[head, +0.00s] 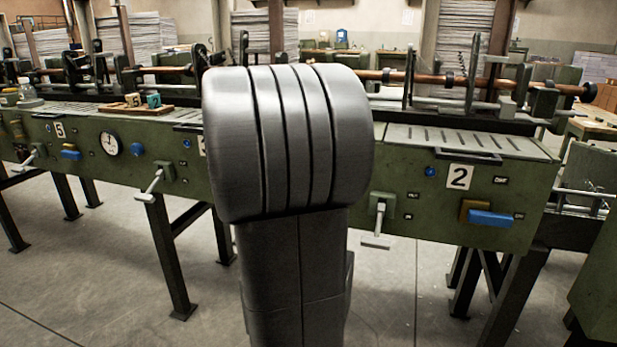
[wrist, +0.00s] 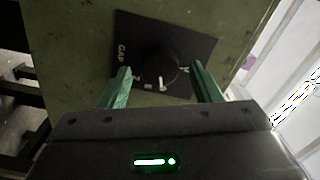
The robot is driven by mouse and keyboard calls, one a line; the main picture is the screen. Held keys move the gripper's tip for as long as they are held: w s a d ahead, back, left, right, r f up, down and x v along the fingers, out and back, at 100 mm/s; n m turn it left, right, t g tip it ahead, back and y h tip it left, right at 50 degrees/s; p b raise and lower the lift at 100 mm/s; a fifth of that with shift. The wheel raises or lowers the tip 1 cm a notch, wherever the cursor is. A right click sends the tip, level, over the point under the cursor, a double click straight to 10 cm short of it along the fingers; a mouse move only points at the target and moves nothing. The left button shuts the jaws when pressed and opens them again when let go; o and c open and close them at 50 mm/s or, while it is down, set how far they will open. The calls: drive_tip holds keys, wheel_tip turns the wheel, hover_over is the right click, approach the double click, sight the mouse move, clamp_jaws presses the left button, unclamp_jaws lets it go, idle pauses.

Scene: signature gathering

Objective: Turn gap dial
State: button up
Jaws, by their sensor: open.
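The gap dial (wrist: 160,68) shows in the wrist view as a dark round knob with a light pointer mark. It sits on a black plate (wrist: 194,48) lettered "GAP", fixed to a green machine panel (wrist: 75,45). My gripper (wrist: 160,80) is open, with one green finger to the left of the dial and one to the right. The fingertips are near the dial's sides; I cannot tell whether they touch it. The dial and my gripper cannot be made out in the head view, where my own arm fills the middle.
A wooden tray (head: 135,109) with number blocks lies on top at left. Bare floor (head: 400,290) is in front. Paper stacks (head: 465,25) stand behind.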

drive_tip(key=p+v, duration=0.2)
drive_tip(key=v, duration=1.1)
drive_tip(key=shift+s+p, duration=0.35)
drive_tip(key=b+x, duration=0.2)
drive_tip(key=x, duration=1.1)
drive_tip(key=shift+w+b, duration=0.35)
drive_tip(key=shift+w, duration=0.05)
